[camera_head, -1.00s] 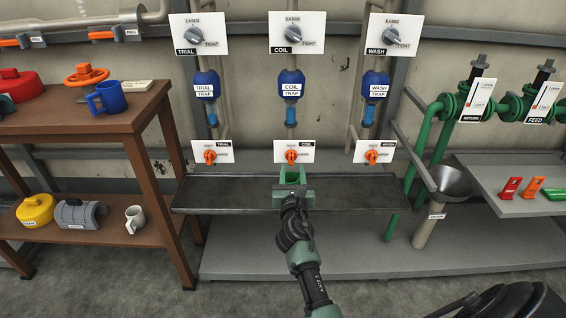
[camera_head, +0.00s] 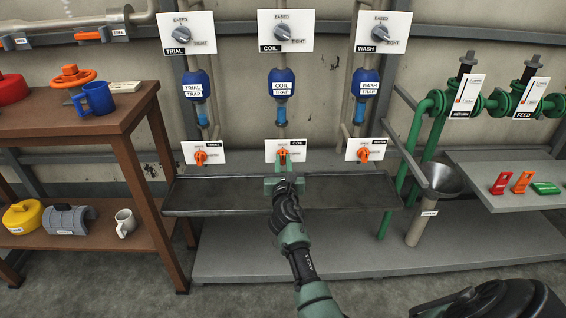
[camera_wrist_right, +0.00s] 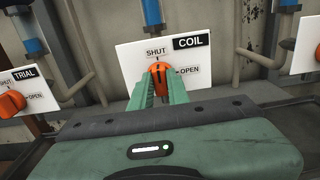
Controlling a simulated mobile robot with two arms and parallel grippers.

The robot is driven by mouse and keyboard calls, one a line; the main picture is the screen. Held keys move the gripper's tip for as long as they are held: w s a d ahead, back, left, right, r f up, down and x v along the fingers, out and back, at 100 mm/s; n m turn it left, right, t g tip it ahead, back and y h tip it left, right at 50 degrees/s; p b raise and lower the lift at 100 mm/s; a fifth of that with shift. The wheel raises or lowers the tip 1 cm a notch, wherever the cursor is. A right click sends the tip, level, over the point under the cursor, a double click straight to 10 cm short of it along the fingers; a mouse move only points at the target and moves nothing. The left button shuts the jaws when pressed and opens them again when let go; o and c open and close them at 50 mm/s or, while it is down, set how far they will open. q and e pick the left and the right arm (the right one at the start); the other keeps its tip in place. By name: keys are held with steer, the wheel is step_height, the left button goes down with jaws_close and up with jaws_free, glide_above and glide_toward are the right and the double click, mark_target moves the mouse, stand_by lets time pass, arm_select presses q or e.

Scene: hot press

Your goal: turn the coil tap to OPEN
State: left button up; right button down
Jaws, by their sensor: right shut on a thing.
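The coil tap is a small orange handle (camera_wrist_right: 161,75) on a white plate marked COIL, with SHUT above it and OPEN to its right. In the wrist view the handle stands about upright, towards SHUT. In the head view the coil plate (camera_head: 271,146) is the middle of three, and its handle is largely hidden by my gripper. My right gripper (camera_head: 283,163) reaches straight in at the plate. In the wrist view its green fingers (camera_wrist_right: 160,91) are shut on the tap handle, one on each side. My left gripper is not in view.
Trial tap (camera_head: 200,157) and wash tap (camera_head: 364,154) sit on either side. A dark tray (camera_head: 220,196) runs below the taps. The blue coil trap (camera_head: 281,83) and a grey coil knob (camera_head: 282,33) are above. A brown shelf (camera_head: 134,115) stands left, a funnel (camera_head: 443,180) right.

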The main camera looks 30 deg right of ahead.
steer(key=m, duration=0.2)
steer(key=shift+f+m, duration=0.1)
steer(key=shift+m, duration=0.2)
steer(key=shift+m+b, duration=0.35)
steer(key=shift+m, duration=0.15)
steer(key=m+b, duration=0.1)
steer(key=m, duration=0.5)
steer(key=shift+d+f, duration=0.1)
steer(key=shift+f, duration=0.05)
steer(key=m+b, duration=0.2)
steer(key=m, duration=0.4)
steer(key=shift+s, duration=0.1)
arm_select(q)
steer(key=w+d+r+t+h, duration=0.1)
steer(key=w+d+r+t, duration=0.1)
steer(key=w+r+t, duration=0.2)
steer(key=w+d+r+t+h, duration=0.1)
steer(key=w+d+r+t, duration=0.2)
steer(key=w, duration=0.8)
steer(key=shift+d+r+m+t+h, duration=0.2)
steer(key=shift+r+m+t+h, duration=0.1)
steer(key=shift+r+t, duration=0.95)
arm_select(e)
steer(key=shift+m, duration=1.2)
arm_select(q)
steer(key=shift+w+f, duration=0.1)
